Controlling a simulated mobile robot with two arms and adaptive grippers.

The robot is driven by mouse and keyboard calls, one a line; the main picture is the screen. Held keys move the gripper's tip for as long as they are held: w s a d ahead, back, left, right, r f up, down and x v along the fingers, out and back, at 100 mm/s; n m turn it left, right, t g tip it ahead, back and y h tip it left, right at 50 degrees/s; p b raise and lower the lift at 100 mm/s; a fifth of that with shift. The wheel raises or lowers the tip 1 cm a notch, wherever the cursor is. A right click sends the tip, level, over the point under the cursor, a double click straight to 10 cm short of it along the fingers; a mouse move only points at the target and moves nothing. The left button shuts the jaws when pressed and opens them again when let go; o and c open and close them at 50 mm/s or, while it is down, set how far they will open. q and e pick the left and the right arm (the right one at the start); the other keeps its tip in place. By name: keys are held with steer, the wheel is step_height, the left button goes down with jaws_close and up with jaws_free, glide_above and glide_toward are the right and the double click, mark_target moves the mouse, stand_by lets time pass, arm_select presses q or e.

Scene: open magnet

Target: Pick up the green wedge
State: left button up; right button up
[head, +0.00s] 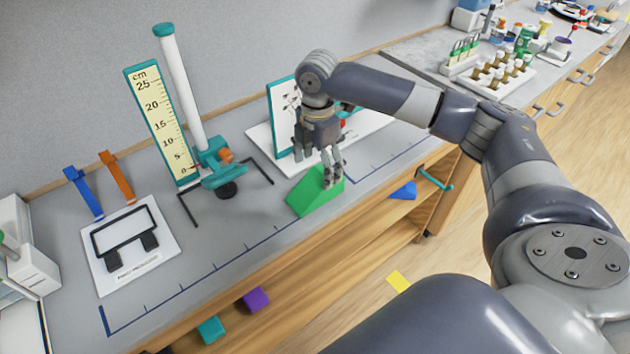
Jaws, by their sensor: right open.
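The green wedge (314,196) lies on the grey bench top near its front edge, at the middle of the head view. My right gripper (332,180) points down over the wedge's right part, with its fingers in front of the upper portion of it. Its fingers are open. I cannot tell whether they touch the wedge. My left gripper is not in view.
A teal stand with a white column (180,85) and a cm scale (158,122) stands to the left. A white board with a teal frame (283,110) is behind the gripper. A blue wedge (404,191) is beyond the bench's front edge. A vial rack (497,72) is at right.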

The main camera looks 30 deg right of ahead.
mark_target(319, 185)
steer(key=shift+s+f, duration=0.25)
steer(key=shift+f, duration=0.9)
steer(key=f+p, duration=0.1)
steer(key=f, duration=0.1)
steer(key=f+p, duration=0.1)
steer(key=f, duration=0.1)
steer(key=shift+w+d+f, duration=0.15)
steer(key=shift+d+f, duration=0.05)
steer(key=shift+f, duration=0.4)
steer(key=shift+c, duration=0.6)
steer(key=c, duration=1)
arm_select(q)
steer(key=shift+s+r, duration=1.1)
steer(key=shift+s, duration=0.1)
arm_select(e)
steer(key=shift+c, duration=0.4)
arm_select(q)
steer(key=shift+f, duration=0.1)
arm_select(e)
steer(key=shift+r, duration=0.1)
